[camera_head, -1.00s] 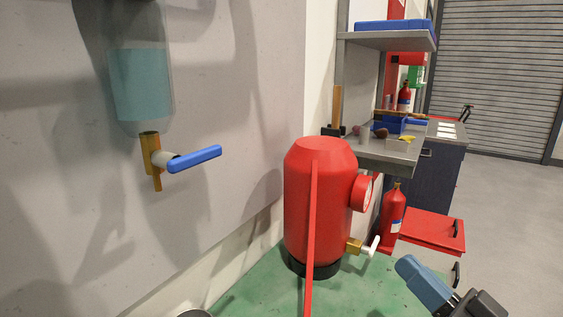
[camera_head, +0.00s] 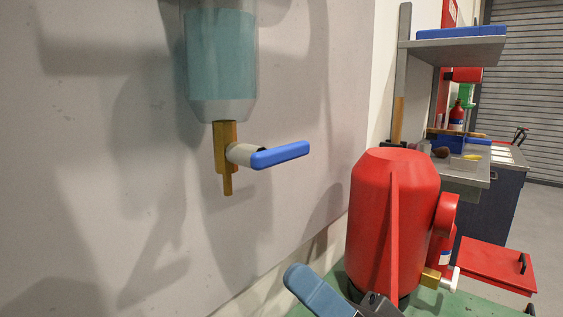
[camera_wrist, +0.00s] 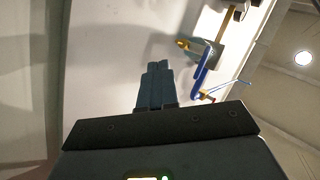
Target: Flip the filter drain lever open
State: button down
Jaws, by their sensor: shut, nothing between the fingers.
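The filter drain lever (camera_head: 282,155) is a blue handle on a pale grey hub in the head view. It points out to the right, roughly level, from a brass drain valve (camera_head: 224,150). The valve hangs under a clear filter bowl (camera_head: 220,65) holding teal liquid. My gripper shows in the wrist view (camera_wrist: 156,68), its blue-grey fingers together and empty, near the pale wall. A blue-grey part of my arm end shows low in the head view, below and right of the lever and apart from it. I cannot pick out the lever for sure in the wrist view.
A red tank (camera_head: 375,220) stands right of the lever, with a red gauge and a small brass valve. Behind it are a grey shelf (camera_head: 450,50) and a dark workbench. A red box lid (camera_head: 485,262) lies low right. The space around the lever is clear.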

aim_at(283, 154)
jog(key=shift+a+r, duration=0.15)
jog(key=shift+a, duration=0.2)
jog(key=shift+r, duration=0.1)
notch_tip(283, 154, up, 9)
jog(key=p, duration=0.6)
jog(key=shift+p, duration=0.4)
dwell(1.7)
jog(key=shift+r+p, duration=0.25)
jog(key=shift+p, duration=0.1)
